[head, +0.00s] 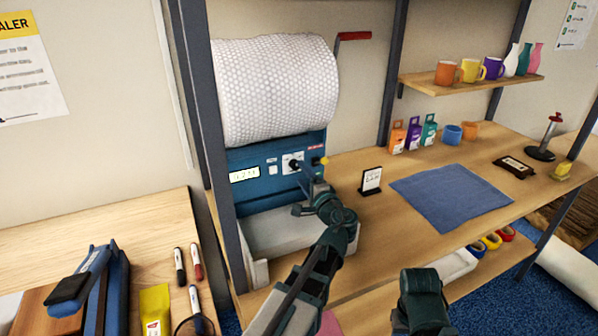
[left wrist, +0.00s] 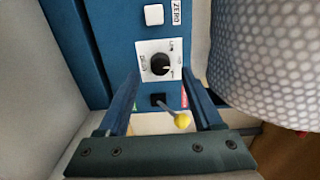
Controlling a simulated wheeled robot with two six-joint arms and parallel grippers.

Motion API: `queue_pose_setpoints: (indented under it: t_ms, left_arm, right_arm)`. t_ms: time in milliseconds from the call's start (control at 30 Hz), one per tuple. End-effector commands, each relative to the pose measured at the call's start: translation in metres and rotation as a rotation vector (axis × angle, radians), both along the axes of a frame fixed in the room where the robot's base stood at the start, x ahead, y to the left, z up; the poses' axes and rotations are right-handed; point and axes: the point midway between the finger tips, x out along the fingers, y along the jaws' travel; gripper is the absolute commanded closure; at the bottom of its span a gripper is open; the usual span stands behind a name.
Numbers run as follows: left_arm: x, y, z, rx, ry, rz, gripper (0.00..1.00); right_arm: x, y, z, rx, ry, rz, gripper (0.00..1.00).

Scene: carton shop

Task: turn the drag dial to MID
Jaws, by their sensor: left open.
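The drag dial is a black round knob (left wrist: 159,65) on a white labelled plate, set in the blue panel (head: 262,178) of the machine under the bubble-wrap roll. The dial's plate also shows in the head view (head: 292,162). Small lettering rings the knob; I cannot surely read which mark it points to. My left gripper (left wrist: 162,77) is open, its two fingers on either side of the dial, with nothing visibly held. My right gripper's fingers do not show.
A yellow-tipped lever (left wrist: 182,121) sticks out beside the dial, between my fingers in the left wrist view. A white ZERO button (left wrist: 153,15) is on the other side. The bubble-wrap roll (head: 275,90) hangs above the panel. A blue mat (head: 450,197) lies to the right.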

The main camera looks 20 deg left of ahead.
Motion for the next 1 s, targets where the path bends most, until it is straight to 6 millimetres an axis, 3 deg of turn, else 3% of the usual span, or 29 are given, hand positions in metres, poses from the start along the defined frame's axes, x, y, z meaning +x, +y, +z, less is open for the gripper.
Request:
queue_pose_setpoints:
  t_ms: [200, 433, 633, 1000]
  left_arm:
    - [-0.036, -0.038, 0.000, 0.000, 0.000, -0.004, 0.33]
    - [-0.059, -0.065, 0.000, 0.000, 0.000, -0.003, 0.33]
    - [-0.068, -0.076, 0.000, 0.000, 0.000, -0.001, 0.33]
    - [-0.069, -0.077, 0.000, 0.000, 0.000, 0.000, 0.33]
  right_arm:
    - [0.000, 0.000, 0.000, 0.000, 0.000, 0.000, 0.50]
    - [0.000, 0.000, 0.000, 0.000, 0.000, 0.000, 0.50]
    - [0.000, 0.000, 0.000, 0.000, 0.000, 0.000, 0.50]
    - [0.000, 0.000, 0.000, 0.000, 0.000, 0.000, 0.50]
